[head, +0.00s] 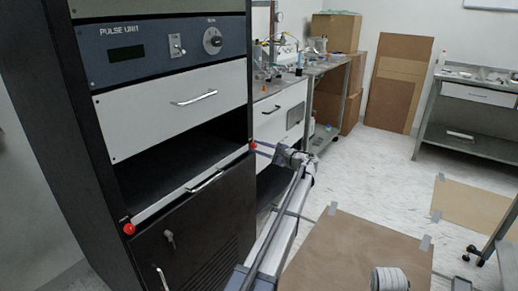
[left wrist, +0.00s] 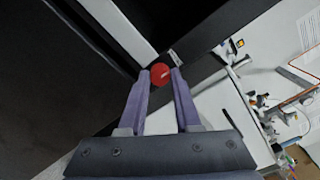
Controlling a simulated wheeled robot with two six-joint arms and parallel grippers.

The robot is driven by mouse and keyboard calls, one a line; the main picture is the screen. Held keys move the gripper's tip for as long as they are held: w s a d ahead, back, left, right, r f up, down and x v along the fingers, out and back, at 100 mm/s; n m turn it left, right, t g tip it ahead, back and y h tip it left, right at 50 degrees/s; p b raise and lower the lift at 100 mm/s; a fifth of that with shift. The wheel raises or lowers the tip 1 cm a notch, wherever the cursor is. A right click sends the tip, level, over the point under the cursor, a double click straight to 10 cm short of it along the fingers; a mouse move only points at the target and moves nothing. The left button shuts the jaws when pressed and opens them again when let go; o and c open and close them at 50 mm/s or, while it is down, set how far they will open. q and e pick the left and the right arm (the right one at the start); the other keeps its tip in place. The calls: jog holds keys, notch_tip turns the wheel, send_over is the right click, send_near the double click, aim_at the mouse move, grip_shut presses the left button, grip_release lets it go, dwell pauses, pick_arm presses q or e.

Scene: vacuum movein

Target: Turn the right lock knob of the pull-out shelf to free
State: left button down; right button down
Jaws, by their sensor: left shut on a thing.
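The pull-out shelf (head: 190,193) is a thin light-edged shelf with a bar handle (head: 205,182), low in the dark rack. The right lock knob (head: 252,145) is a red ball at the right end of its front edge. It also shows in the left wrist view (left wrist: 160,73), between my fingertips, with a small pale mark on its face. My left gripper (head: 259,148) is shut on this knob; its purple fingers (left wrist: 161,80) hold it from both sides. The left lock knob (head: 129,229), also red, is at the shelf's left end, with nothing touching it. My right gripper is out of view.
Above the shelf is an open dark bay, then a white drawer (head: 170,108) and the pulse unit panel (head: 150,45). A black door (head: 200,240) with a key lock is below. A cluttered bench (head: 280,105) stands close right of the rack. Brown sheets (head: 355,255) lie on the floor.

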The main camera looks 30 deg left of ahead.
pick_arm(q)
jog(key=c, duration=0.6)
grip_release()
jog(key=shift+d, duration=0.15)
jog(key=d, duration=0.7)
jog(key=shift+s+d, duration=0.3)
